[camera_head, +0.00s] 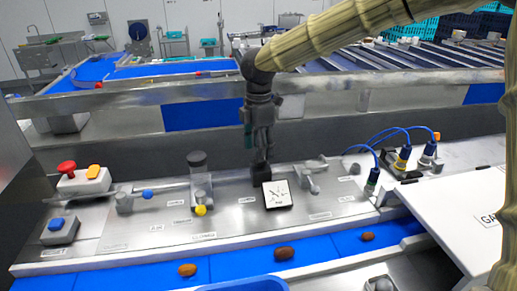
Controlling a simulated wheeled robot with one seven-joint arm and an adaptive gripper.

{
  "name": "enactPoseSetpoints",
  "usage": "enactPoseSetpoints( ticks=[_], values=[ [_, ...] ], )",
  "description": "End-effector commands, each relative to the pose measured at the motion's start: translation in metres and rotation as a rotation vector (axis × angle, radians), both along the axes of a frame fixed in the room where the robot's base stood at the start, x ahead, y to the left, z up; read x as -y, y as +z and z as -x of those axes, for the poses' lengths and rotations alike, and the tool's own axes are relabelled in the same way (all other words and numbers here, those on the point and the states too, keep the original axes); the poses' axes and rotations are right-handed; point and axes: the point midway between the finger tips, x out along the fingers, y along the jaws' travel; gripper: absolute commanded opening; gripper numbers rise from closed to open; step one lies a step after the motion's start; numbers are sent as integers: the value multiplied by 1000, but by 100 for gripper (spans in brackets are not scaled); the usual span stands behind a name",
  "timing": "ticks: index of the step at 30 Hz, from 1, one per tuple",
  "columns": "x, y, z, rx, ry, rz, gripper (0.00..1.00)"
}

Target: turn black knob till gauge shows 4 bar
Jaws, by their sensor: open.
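The gauge (277,195) is a small white square face with a dark border, tilted up on the metal panel. Its needle and scale are too small to read. A dark upright part (261,174) stands just behind the gauge and looks like the black knob; its top is hidden by my gripper. My gripper (262,152) points straight down over this part, with its fingertips at or around its top. The fingers look close together, but they are open. I cannot tell whether they touch the knob.
A red button (67,167) is at far left. Blue-cabled connectors (402,158) stand at right. Several dates lie on the blue belt (233,266) in front.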

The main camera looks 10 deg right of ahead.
Motion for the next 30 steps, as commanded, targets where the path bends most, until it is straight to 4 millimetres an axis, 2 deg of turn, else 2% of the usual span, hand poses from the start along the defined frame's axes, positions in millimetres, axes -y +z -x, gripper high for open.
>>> enactPoseSetpoints(
  ticks=[9,18,20,26,30],
  values=[
    [1,-22,2,4,0,0,55],
    [0,-26,0,2,1,-1,55],
    [0,-26,0,2,1,-1,48],
    [1,-25,1,2,0,-1,12],
    [0,-25,1,2,0,-1,10]
  ],
)
